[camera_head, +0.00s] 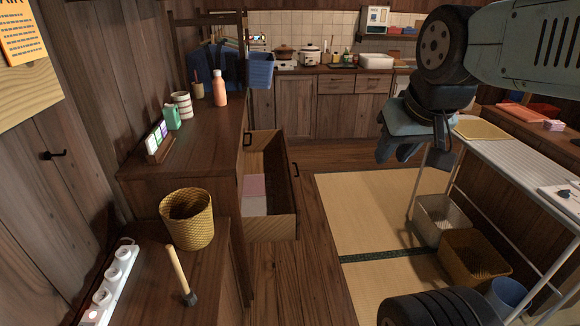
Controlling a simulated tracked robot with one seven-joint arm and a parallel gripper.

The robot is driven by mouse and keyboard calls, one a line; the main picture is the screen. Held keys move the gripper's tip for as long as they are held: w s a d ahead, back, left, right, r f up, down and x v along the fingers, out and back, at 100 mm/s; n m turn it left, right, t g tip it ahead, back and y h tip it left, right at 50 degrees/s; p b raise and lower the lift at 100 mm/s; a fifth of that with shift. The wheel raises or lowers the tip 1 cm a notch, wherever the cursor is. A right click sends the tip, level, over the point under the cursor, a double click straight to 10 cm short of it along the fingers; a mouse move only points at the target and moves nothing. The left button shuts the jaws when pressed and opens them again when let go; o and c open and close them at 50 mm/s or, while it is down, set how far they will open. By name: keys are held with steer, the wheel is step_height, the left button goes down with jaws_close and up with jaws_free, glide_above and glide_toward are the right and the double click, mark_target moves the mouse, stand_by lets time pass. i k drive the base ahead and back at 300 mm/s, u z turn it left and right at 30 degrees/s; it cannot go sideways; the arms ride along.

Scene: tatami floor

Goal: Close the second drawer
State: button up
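A wooden drawer (270,230) stands pulled out from the right side of the long brown cabinet (185,168). Its front panel faces right and carries a dark handle (295,170). Pinkish and white flat items (255,190) lie inside it. Another dark handle (247,138) shows higher on the cabinet side, above the open drawer. My gripper (412,155) hangs in the air at the upper right, well apart from the drawer and its handle. Nothing is seen in it. Its fingers overlap in this view, so their opening is unclear.
Tatami mats (370,205) and wooden floor (300,270) lie clear right of the drawer. A white-topped table (510,165) with baskets (475,255) below stands at the right.

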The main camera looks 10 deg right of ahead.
mark_target(268, 152)
steer(key=z, duration=0.95)
steer(key=i, duration=2.2)
steer(key=z, duration=1)
steer(key=i, duration=0.15)
steer(key=u, duration=2.75)
steer(key=k, duration=0.6)
steer(key=u, duration=0.15)
